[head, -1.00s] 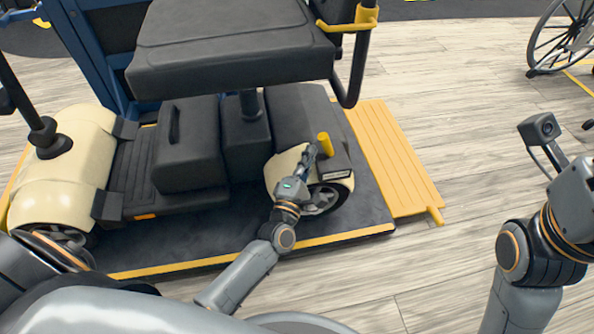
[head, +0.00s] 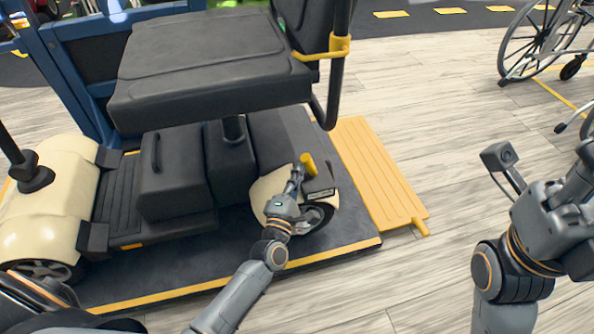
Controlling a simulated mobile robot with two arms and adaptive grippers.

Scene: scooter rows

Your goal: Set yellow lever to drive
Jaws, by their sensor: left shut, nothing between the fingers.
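The yellow lever (head: 309,163) stands on the dark rear housing of a cream and black mobility scooter (head: 180,185), above its rear wheel. The lever leans a little to the left at its top. My left gripper (head: 302,168) is shut and empty, with its fingertips right against or just beside the left side of the lever. I cannot tell whether they touch. The fingertips hide part of the lever's lower left side. My right arm shows at the right edge, but its gripper fingers are not visible.
The scooter's black seat (head: 210,65) overhangs the lever at the upper left. A yellow armrest bracket (head: 338,46) and dark post rise behind it. A yellow ramp (head: 375,170) lies to the right of the platform. A wheelchair (head: 540,45) stands far right; the floor between is clear.

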